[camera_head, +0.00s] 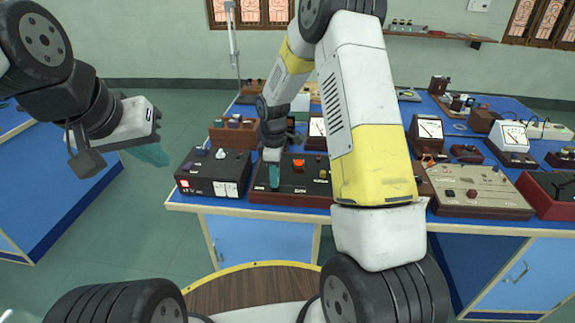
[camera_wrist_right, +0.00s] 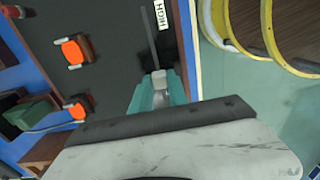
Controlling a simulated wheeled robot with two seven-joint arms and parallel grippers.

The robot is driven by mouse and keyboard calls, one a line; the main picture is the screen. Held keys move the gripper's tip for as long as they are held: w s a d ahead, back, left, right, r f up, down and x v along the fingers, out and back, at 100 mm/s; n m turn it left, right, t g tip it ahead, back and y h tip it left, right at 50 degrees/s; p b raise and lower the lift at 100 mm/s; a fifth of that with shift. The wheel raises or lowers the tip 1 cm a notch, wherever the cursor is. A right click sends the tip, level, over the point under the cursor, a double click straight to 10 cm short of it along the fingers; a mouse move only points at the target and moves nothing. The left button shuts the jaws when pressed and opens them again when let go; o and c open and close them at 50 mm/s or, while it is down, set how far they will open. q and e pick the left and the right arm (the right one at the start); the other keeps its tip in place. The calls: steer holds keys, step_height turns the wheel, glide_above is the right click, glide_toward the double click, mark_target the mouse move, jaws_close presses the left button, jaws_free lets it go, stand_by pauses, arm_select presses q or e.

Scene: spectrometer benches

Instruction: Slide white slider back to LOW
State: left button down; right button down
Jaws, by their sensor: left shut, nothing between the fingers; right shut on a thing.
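The black panel with the slider (camera_head: 310,188) lies at the front edge of the blue bench; it also fills much of the right wrist view (camera_wrist_right: 105,35). My right gripper (camera_head: 274,178) is down on its left part. In the right wrist view its teal fingers (camera_wrist_right: 158,88) are shut on the small white slider (camera_wrist_right: 158,77), mostly hidden between them. A thin grey slot (camera_wrist_right: 149,35) runs from the fingers toward the top of the picture, beside a white HIGH label (camera_wrist_right: 161,12). No LOW label can be seen. My left gripper (camera_head: 152,153) is shut and empty, off the bench at left.
An orange knob (camera_wrist_right: 73,51) stands on the panel, apart from my fingers. A black meter box (camera_head: 212,174) stands close left of the panel. A beige instrument (camera_head: 468,190) is at right. Free floor lies under my left gripper.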

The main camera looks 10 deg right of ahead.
mark_target(262, 184)
steer(key=a, duration=0.2)
steer(key=w+a, duration=0.1)
steer(key=a, duration=0.1)
steer(key=c, duration=1.3)
jaws_free()
steer(key=shift+w+a, duration=0.1)
step_height(262, 184, up, 8)
steer(key=shift+f, duration=0.1)
